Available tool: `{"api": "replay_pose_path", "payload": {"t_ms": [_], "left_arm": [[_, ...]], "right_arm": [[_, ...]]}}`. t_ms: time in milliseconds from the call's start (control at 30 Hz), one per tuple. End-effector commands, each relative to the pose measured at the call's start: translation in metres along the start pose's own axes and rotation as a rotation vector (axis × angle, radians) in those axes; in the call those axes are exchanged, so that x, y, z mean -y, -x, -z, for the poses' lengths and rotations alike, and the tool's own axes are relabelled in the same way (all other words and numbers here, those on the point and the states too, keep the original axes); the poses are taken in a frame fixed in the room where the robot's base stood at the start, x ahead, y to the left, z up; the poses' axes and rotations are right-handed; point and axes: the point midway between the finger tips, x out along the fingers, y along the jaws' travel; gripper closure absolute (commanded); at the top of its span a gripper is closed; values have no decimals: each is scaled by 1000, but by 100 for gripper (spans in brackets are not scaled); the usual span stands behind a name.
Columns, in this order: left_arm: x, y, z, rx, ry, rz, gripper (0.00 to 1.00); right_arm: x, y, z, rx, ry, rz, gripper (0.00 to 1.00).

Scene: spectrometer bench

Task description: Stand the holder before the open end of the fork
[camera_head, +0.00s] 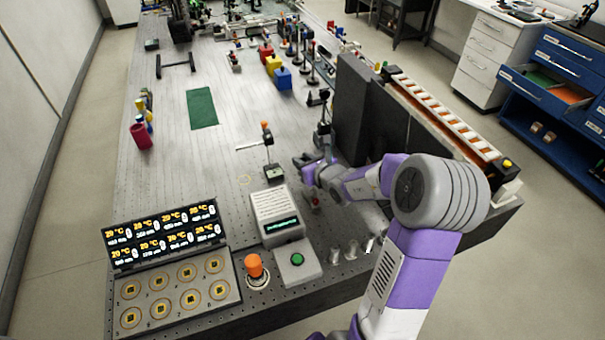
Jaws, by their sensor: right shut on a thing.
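My right gripper (304,160) is low over the middle of the bench, its arm coming in from the right. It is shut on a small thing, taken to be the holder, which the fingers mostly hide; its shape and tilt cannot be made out. Just left of the gripper, a thin post with an orange top (266,135) stands upright on a dark base (274,173). A pale flat bar (252,146) lies left of this post; I cannot tell if it is the fork or which way an open end faces. My left gripper is out of view.
Dark upright panels (372,112) stand right of my right gripper. A white controller box (277,215), an orange knob (254,266) and a display panel (163,235) are at the near side. A green mat (202,108) lies left, with clear bench around it.

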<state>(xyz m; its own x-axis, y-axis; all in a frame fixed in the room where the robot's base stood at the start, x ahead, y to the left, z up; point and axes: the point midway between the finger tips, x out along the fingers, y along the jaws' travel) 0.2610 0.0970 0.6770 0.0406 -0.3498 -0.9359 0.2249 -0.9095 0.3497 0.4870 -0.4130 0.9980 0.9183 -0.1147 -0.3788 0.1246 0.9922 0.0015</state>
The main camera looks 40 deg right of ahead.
Motion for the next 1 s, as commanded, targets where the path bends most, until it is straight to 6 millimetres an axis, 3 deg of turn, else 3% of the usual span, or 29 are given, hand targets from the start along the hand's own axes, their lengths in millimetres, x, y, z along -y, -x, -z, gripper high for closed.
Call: {"api": "replay_pose_path", "payload": {"t_ms": [333, 733, 767, 900, 1000], "left_arm": [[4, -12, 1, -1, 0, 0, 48], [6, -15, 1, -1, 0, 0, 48], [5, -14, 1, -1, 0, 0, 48], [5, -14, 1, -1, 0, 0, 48], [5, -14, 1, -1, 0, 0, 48]], "right_arm": [[0, -15, 36, 0, 0, 0, 100], [0, -17, 40, 4, 2, 0, 100], [0, -16, 40, 2, 2, 0, 68], [0, -16, 39, 2, 1, 0, 47], [0, -16, 39, 2, 1, 0, 47]]}}
